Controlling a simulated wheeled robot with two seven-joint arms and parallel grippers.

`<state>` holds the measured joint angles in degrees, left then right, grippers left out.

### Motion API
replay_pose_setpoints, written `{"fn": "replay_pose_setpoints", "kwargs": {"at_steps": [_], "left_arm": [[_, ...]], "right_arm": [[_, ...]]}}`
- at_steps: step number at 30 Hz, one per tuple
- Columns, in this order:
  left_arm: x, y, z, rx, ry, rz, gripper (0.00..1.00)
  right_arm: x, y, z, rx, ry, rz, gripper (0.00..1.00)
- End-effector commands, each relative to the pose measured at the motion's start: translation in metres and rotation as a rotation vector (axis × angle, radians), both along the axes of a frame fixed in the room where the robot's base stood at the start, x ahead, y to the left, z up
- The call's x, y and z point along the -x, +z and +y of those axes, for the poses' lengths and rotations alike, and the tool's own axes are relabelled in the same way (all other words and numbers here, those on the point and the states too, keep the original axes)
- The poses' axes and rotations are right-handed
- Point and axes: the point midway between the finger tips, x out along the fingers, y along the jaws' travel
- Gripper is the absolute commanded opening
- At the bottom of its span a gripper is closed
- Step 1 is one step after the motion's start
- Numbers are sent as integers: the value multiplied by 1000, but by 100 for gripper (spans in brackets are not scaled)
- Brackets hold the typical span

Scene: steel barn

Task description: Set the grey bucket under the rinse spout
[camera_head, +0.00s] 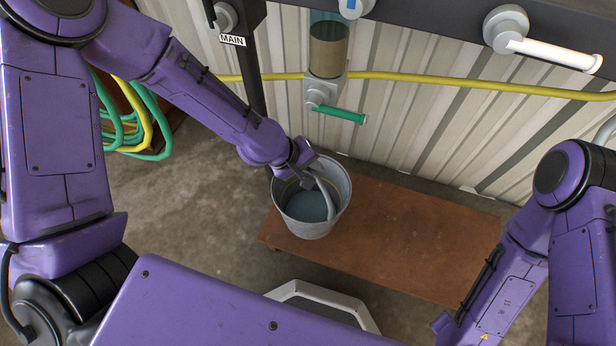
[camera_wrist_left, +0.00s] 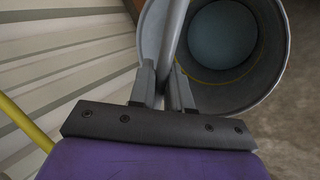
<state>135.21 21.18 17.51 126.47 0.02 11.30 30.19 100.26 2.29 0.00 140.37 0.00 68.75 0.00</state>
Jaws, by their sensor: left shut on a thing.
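The grey bucket (camera_head: 318,228) is upright at the left end of a low brown bench (camera_head: 410,235). I cannot tell whether its base touches the bench. My left gripper (camera_head: 309,170) is over its rim, shut on the raised handle. In the left wrist view, the fingers (camera_wrist_left: 163,92) pinch the grey handle (camera_wrist_left: 174,35), with the bucket's wall (camera_wrist_left: 272,75) beyond and a bluish round bottom inside. A grey valve with a green lever (camera_head: 338,114) sits beneath a clear cylinder (camera_head: 328,48) on the wall behind the bucket; no label names the rinse spout. My right gripper is out of view.
A valve with a white lever (camera_head: 550,52) is at upper right. A post with a "MAIN" label (camera_head: 232,40) stands at upper left. A yellow hose (camera_head: 470,81) crosses the corrugated wall. Coiled green hoses (camera_head: 150,135) hang at left. The bench's right part is clear.

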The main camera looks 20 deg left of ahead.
Motion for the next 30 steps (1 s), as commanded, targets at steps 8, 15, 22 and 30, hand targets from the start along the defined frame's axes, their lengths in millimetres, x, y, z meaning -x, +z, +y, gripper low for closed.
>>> {"fn": "replay_pose_setpoints", "kwargs": {"at_steps": [8, 15, 22, 30], "left_arm": [[-5, -22, 11, 1, 1, 0, 0], [-5, -45, 10, 0, 1, -1, 0], [-5, -44, 10, 0, 1, -1, 0], [-5, -46, 11, 0, 1, 0, 43]], "right_arm": [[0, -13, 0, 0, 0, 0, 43], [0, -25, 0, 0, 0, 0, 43], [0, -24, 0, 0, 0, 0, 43], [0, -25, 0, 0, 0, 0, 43]]}}
